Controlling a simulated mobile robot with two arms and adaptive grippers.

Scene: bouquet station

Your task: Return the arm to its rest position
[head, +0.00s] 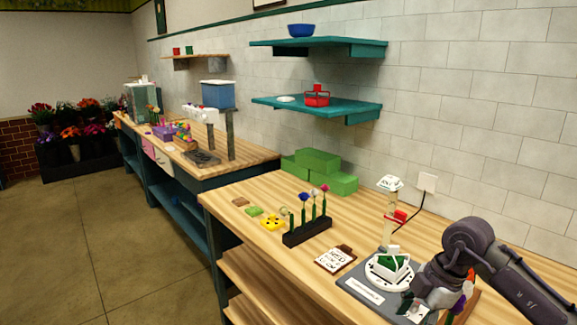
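My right arm comes in from the right and bends down over the front right of the near wooden bench (262,225). My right gripper (412,308) is low at the bottom edge, beside a grey device (362,291) with a round white plate (377,273). A green item in a white frame (391,262) sits on that plate. The gripper's fingers are small and partly cut off, so I cannot tell whether they are open or shut. Red and purple flower-like shapes show just right of the wrist, partly hidden. My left arm and gripper are not in view.
A black rack (307,232) holds several flowers. A small sign board (335,259) lies near it. A post with a white top (390,184) rises behind the device. Green blocks (318,162) sit by the wall under teal shelves (317,107).

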